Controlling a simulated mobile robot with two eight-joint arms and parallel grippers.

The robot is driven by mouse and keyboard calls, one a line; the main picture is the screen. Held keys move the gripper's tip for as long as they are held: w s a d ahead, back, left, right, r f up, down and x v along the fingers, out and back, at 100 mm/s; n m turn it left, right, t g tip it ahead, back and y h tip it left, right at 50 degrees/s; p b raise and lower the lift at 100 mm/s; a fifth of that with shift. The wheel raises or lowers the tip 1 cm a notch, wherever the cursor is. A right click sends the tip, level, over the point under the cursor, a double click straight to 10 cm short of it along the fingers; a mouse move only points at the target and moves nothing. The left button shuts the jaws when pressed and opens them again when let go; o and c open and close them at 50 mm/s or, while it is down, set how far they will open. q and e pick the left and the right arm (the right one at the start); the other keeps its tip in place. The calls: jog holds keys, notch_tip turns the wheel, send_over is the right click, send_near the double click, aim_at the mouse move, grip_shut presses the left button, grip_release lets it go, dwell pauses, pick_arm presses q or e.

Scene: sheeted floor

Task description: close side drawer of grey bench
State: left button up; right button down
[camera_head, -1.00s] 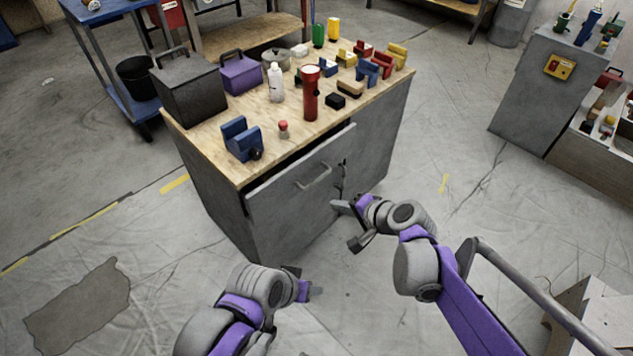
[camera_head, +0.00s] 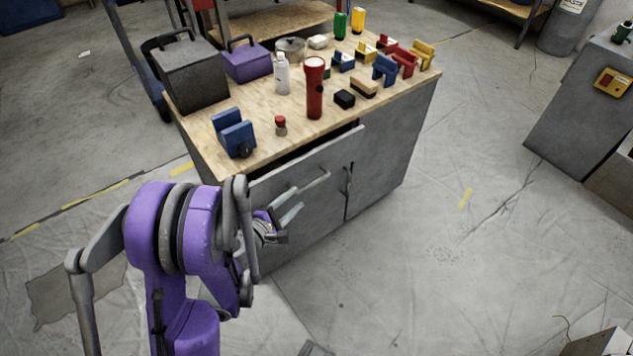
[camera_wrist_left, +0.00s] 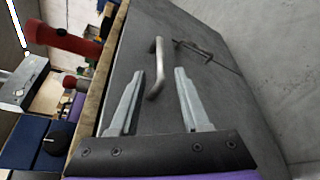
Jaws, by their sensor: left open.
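The grey bench (camera_head: 390,140) has a wooden top. Its side drawer (camera_head: 300,200) stands partly out, with a dark gap below the top's edge. The drawer has a bar handle (camera_head: 313,182), which also shows in the left wrist view (camera_wrist_left: 157,68). My left gripper (camera_head: 292,207) is open in front of the drawer, near the handle. In the left wrist view its two fingers (camera_wrist_left: 158,98) point at the drawer front, and the handle's near end appears between them. I cannot tell whether they touch. My right gripper is not in view.
A grey cabinet (camera_head: 580,115) stands at right. The floor between is clear.

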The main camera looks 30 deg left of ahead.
aim_at(310, 186)
pick_arm(q)
jog(key=b+x, duration=0.1)
jog(key=x, duration=0.9)
jog(key=shift+d, duration=0.15)
grip_shut()
dwell(1.0)
